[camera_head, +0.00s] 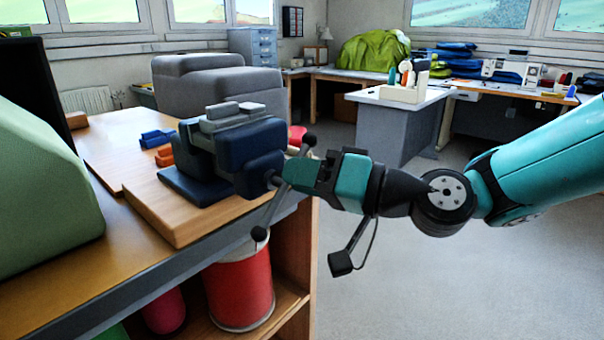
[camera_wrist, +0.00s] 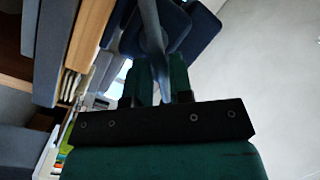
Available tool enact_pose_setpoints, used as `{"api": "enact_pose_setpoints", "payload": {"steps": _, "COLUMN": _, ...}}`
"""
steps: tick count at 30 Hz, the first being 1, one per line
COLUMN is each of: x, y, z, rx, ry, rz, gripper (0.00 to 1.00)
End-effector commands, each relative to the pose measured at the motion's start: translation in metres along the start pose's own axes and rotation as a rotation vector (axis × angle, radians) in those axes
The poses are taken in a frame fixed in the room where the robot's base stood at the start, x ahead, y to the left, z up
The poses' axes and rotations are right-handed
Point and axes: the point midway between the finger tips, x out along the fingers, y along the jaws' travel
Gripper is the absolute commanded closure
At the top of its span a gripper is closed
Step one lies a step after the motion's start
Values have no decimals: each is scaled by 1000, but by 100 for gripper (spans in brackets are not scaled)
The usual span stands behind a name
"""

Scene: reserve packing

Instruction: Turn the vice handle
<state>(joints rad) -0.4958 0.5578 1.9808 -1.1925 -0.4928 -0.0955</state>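A dark blue vice (camera_head: 215,155) with grey jaws stands on a wooden board on the bench, left of centre in the head view. Its handle (camera_head: 270,213) is a thin grey bar with dark ball ends, tilted with its upper end to the right. My gripper (camera_head: 293,172) reaches in from the right at the upper half of the bar. In the wrist view, the handle (camera_wrist: 151,28) runs down between the two green fingers (camera_wrist: 160,80) of my gripper. The fingers stand close together on either side of the bar and look shut on it. The exact contact is partly hidden.
Orange (camera_head: 164,156) and blue (camera_head: 156,138) blocks lie left of the vice. A green rounded object (camera_head: 40,190) stands at the bench's near left. A red drum (camera_head: 240,290) sits on the shelf below. The floor to the right is clear.

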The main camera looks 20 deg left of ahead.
Motion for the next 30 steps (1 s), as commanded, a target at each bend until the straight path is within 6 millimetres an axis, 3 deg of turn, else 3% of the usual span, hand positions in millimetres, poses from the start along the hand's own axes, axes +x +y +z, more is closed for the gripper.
{"api": "enact_pose_setpoints", "payload": {"steps": 1, "x": 0, "y": 0, "z": 0, "rx": 0, "ry": 0, "rz": 0, "gripper": 91}}
{"api": "enact_pose_setpoints", "payload": {"steps": 3, "x": 0, "y": 0, "z": 0, "rx": 0, "ry": 0, "rz": 0, "gripper": 100}}
{"api": "enact_pose_setpoints", "payload": {"steps": 14, "x": 0, "y": 0, "z": 0, "rx": -37, "ry": -6, "rz": 7, "gripper": 100}}
{"api": "enact_pose_setpoints", "payload": {"steps": 30, "x": 2, "y": -7, "z": 2, "rx": -378, "ry": -74, "rz": 73, "gripper": 100}}
